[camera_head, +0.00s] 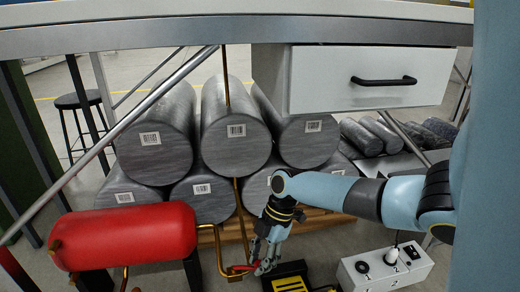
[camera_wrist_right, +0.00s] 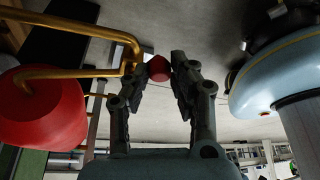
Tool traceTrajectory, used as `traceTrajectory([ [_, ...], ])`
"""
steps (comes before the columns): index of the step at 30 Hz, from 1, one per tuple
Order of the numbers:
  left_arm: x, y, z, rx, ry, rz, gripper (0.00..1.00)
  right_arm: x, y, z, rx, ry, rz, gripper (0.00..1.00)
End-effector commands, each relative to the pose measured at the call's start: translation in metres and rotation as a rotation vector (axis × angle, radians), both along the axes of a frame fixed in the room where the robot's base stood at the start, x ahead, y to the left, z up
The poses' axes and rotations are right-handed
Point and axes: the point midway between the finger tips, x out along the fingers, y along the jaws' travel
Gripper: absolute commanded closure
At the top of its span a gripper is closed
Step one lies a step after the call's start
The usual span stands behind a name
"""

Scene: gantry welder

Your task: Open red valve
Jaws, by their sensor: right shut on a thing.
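The red valve (camera_head: 243,268) is small and sits on the brass pipe low in the head view, right of the red tank (camera_head: 125,236). My right gripper (camera_head: 262,264) reaches down to it and is shut on it. In the right wrist view the valve (camera_wrist_right: 159,68) is a red knob between the two fingertips (camera_wrist_right: 163,75), beside the brass pipe (camera_wrist_right: 75,72). The fingers partly hide it, so I cannot tell how far it is turned. My left gripper is not in view.
A workbench edge (camera_head: 235,37) with a white drawer (camera_head: 372,80) overhangs the scene. A metal brace (camera_head: 110,142) crosses at left. Grey cylinders (camera_head: 235,125) are stacked behind. A black and yellow unit (camera_head: 289,279) and a socket box (camera_head: 385,270) stand at lower right.

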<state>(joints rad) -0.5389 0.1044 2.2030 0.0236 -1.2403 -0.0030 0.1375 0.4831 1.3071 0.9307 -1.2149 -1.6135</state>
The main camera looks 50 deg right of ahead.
Motion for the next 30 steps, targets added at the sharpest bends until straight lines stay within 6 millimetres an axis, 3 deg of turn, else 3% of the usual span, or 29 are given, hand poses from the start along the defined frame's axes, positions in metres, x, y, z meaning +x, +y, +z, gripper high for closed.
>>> traceTrajectory([
  [5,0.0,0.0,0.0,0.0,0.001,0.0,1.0,-0.001,0.0,-0.001,0.0,0.002,-0.001,1.0],
  [6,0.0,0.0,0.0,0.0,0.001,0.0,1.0,-0.001,0.0,-0.001,0.0,0.001,-0.002,0.76],
  [11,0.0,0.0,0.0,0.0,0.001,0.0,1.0,-0.001,0.0,-0.001,0.0,0.001,-0.002,0.56],
  [22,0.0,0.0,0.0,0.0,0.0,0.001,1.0,-0.001,-0.005,0.008,-0.003,0.0,-0.001,0.56],
  [30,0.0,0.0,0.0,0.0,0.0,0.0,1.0,-0.007,-0.026,0.06,-0.006,0.001,0.004,0.56],
])
